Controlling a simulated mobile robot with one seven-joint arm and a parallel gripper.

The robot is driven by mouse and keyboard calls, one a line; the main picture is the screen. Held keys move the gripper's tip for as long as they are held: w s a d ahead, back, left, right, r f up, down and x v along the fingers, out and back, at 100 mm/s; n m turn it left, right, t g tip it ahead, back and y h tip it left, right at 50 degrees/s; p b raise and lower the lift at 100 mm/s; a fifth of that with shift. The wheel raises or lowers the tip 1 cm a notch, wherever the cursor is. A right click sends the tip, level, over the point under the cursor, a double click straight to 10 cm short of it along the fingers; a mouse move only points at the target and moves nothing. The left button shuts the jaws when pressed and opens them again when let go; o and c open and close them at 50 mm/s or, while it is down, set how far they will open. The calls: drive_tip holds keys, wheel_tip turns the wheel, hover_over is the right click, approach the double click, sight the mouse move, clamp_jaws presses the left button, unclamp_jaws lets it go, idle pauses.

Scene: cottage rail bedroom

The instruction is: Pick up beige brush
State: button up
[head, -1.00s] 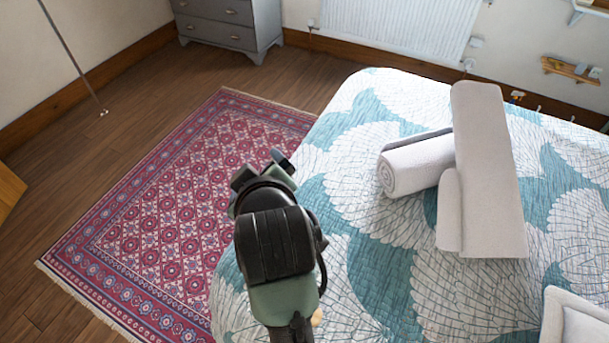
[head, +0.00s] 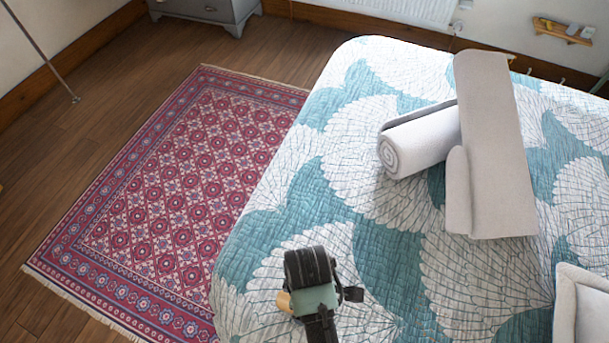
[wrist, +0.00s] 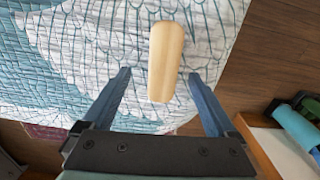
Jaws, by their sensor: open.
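The beige brush (wrist: 166,58) lies on the white and teal quilt of the bed. In the wrist view it points away from my gripper, and its near end sits between the two blue fingers. My gripper (wrist: 159,73) is open, with one finger on each side of the brush and a gap to both. I cannot tell how high the fingers are above the quilt. In the head view a small part of the brush (head: 284,302) shows left of my wrist, which hides the rest of it and the fingers.
The bed (head: 300,195) has rolled and folded grey-white towels (head: 492,150) farther back and a cushion (head: 582,305) at the right. A red patterned rug (head: 170,190) lies on the wooden floor left of the bed. The quilt between my wrist and the towels is clear.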

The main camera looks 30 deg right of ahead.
drive_tip(key=f, duration=0.5)
drive_tip(key=shift+s+a+f+b, duration=0.1)
drive_tip(key=shift+a+f+b, duration=0.1)
drive_tip(key=shift+a+b, duration=0.1)
clamp_jaws()
drive_tip(key=shift+r+p, duration=0.8)
drive_tip(key=shift+r, duration=4.3)
